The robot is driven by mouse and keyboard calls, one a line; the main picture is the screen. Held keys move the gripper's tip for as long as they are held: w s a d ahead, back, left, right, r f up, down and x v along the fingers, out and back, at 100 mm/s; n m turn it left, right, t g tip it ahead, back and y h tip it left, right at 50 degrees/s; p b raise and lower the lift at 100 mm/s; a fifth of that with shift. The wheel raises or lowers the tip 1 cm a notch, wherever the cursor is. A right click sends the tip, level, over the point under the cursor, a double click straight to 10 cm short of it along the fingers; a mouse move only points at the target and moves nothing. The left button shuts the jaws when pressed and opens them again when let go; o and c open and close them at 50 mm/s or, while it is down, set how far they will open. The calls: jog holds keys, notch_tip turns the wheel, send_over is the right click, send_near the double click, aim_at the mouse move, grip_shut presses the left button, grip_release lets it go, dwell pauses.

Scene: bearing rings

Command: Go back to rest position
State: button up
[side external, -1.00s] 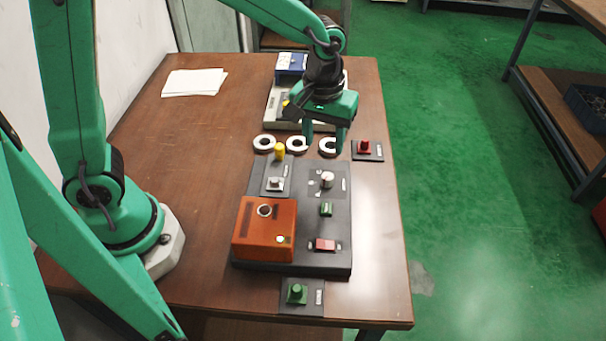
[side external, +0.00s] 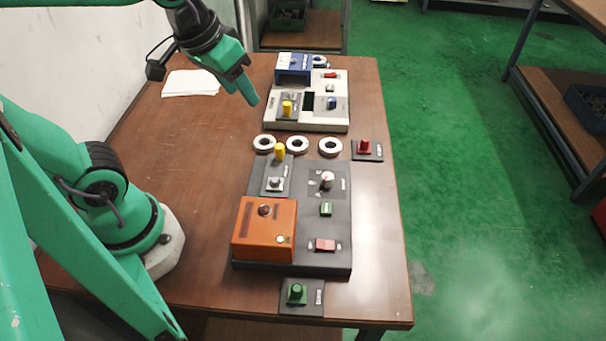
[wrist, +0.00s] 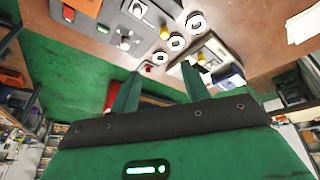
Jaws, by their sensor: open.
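My gripper (side external: 252,98) hangs in the air over the left-middle part of the table, left of the white-and-grey station, and holds nothing. In the wrist view its two fingers (wrist: 160,88) stand apart with nothing between them. Three white bearing rings lie in a row on the table: a left ring (side external: 264,142), a middle ring (side external: 297,144) and a right ring (side external: 330,147). My gripper is above and apart from them. They also show in the wrist view, beyond the fingers. Another white ring (side external: 320,61) shows beside the blue box at the back.
The white-and-grey station (side external: 340,124) carries the blue box (side external: 293,68). The dark station (side external: 342,258) carries an orange box (side external: 262,235). A red button box (side external: 366,149) and a green button box (side external: 297,296) stand nearby. White paper (side external: 192,83) lies back left. The table's left side is clear.

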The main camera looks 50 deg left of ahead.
jog(key=shift+m+t, duration=0.6)
jog(key=shift+s+a+r, duration=0.1)
jog(key=shift+s+a, duration=0.2)
jog(key=shift+s, duration=0.35)
jog(key=shift+s+a+r, duration=0.1)
jog(key=shift+s+a, duration=0.25)
jog(key=shift+s, duration=0.3)
jog(key=shift+s+a+r, duration=0.1)
jog(key=shift+s+a, duration=0.2)
jog(key=shift+s, duration=0.35)
